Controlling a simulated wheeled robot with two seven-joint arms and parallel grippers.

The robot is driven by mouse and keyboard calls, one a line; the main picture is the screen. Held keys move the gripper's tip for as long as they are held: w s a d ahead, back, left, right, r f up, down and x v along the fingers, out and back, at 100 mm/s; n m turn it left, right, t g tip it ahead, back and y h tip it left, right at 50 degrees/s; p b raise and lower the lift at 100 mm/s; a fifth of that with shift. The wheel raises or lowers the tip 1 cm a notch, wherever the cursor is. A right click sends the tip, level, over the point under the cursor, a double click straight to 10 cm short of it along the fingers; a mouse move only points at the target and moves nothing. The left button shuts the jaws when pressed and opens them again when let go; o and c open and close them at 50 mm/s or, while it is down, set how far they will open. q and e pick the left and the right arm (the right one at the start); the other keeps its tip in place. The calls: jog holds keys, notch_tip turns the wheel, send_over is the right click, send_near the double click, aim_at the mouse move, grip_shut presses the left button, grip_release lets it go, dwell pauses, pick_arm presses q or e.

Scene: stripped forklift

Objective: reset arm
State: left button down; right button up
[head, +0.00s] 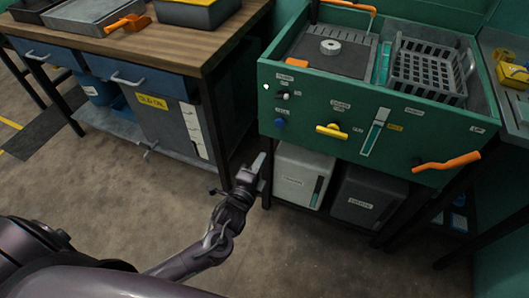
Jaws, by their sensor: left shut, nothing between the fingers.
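My left gripper (257,167) is shut and empty. It is at the end of my left arm (205,250), which reaches in from the lower left. The gripper hangs over the floor, in front of the gap between the wooden workbench (225,45) and the green machine (330,135). In this view it appears apart from both. My right gripper is not in view.
The green machine carries a grey basket (428,72), a yellow handle (332,130) and an orange lever (447,162). Grey bins (301,175) stand beneath it. A grey cabinet (170,115) is under the workbench. The floor (110,180) in front is clear.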

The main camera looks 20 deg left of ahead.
pick_arm(q)
jog(key=s+a+f+n+g+p, duration=0.25)
jog(key=s+f, duration=0.25)
jog(key=f, duration=0.3)
jog(key=s+a+f+n+g+y+p, duration=0.1)
jog(key=s+a+f+n+g, duration=0.2)
jog(key=f, duration=0.5)
jog(key=s+a+f+n+g+p, duration=0.1)
jog(key=s+f+n+g+p, duration=0.15)
jog(key=s+f, duration=0.5)
jog(key=s+d+f+n+g+p, duration=0.1)
jog(key=s+f+n+g, duration=0.3)
jog(key=s, duration=0.9)
jog(key=s+d+f+n+g+p, duration=0.1)
jog(key=s+f+n+g, duration=0.3)
jog(key=s+f, duration=0.4)
jog(key=s+g, duration=0.1)
jog(key=s, duration=0.4)
jog(key=shift+s+d+p, duration=0.15)
jog(key=shift+p, duration=0.15)
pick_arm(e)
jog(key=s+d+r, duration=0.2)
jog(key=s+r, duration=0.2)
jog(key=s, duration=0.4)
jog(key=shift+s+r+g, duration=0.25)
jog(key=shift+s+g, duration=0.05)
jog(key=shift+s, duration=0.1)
